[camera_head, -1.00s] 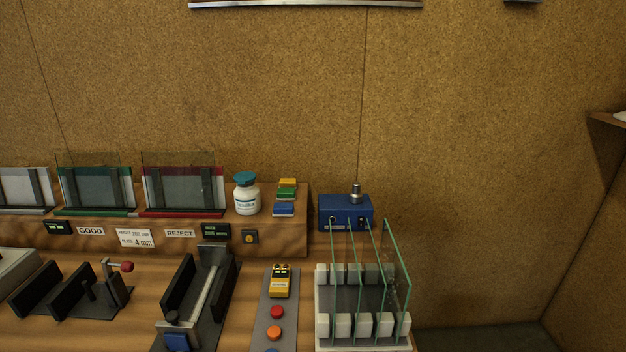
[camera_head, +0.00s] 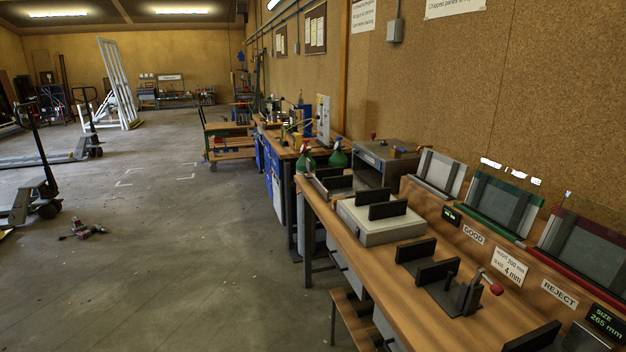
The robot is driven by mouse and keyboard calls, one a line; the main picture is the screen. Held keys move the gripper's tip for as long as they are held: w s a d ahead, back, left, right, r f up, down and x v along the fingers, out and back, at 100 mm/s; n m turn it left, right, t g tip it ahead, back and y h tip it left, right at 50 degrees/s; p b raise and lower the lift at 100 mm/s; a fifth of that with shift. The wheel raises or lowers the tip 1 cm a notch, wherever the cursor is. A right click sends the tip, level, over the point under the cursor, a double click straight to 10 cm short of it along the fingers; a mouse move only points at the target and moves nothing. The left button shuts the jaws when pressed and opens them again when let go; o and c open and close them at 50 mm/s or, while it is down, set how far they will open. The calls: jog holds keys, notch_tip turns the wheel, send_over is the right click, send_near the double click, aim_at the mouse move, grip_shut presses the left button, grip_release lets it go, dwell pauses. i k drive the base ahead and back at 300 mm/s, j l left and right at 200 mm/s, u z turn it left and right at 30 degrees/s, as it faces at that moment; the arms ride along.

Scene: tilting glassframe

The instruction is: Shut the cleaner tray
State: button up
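I cannot surely tell the cleaner tray in this view. No tray is clearly seen pulled out, and the bench's front below the top is seen only at a steep angle. My gripper is not in view.
The wooden bench (camera_head: 345,240) runs along the right wall, with a pale scale-like box (camera_head: 380,228), black holders and GOOD and REJECT racks. A wooden stool-like shelf (camera_head: 352,318) stands at its front. The concrete floor (camera_head: 190,240) to the left is largely clear; pallet jacks stand farther left.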

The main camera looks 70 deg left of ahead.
aim_at(331, 183)
jog(key=u, duration=1.95)
jog(key=i+u, duration=0.1)
jog(key=i, duration=0.4)
jog(key=i+u, duration=0.15)
jog(key=i, duration=0.35)
jog(key=i+u, duration=0.1)
jog(key=i, duration=0.4)
jog(key=i+l+u, duration=0.1)
jog(key=i, duration=0.4)
jog(key=i+l+u, duration=0.1)
jog(key=i, duration=0.4)
jog(key=i+l+u, duration=0.15)
jog(key=i, duration=0.35)
jog(key=i+l+u, duration=0.1)
jog(key=i+l, duration=0.2)
jog(key=i, duration=0.15)
